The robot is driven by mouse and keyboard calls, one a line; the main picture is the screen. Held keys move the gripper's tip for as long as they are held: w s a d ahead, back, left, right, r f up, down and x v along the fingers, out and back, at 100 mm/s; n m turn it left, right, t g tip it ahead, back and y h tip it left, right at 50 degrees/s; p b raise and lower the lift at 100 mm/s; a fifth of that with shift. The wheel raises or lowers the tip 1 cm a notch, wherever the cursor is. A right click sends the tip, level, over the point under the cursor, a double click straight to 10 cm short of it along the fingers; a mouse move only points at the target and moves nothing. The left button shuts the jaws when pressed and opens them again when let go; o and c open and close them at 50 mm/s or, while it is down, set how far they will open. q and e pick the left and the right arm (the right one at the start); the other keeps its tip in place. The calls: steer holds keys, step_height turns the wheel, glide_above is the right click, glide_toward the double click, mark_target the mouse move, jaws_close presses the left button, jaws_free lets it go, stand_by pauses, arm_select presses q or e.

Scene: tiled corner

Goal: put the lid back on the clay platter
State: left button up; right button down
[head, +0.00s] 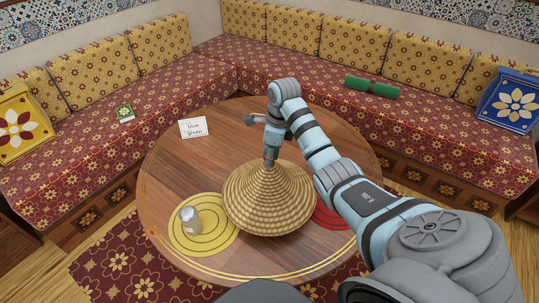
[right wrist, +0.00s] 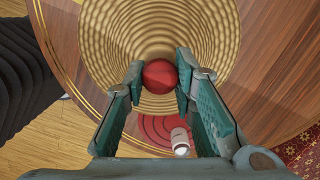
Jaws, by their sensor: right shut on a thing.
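The lid is a tall cone of woven tan straw (head: 268,205) over the middle front of the round table. In the right wrist view, the lid (right wrist: 160,105) widens away below a red knob (right wrist: 160,75). My right gripper (head: 270,160) is above the cone's tip, and in the right wrist view its fingers (right wrist: 160,78) are shut on the knob from both sides. The lid looks upright. The clay platter does not show. I cannot tell whether the lid rests on something or hangs just above it. My left gripper is not in view.
A clear jar (head: 190,220) stands on a yellow round mat (head: 210,240) left of the lid. A red mat (head: 330,216) lies right of it; a whitish cylinder (right wrist: 180,140) stands there. The table's left back (head: 170,160) is clear.

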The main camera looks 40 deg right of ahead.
steer(key=shift+r, duration=0.1)
stand_by(0.3)
steer(key=shift+s+p, duration=0.1)
steer(key=shift+p, duration=0.2)
steer(key=shift+f, duration=0.4)
stand_by(0.6)
steer(key=c, duration=1.2)
jaws_free()
steer(key=shift+c, duration=0.2)
steer(key=shift+o, duration=0.6)
steer(key=o, duration=0.4)
steer(key=shift+c, duration=0.2)
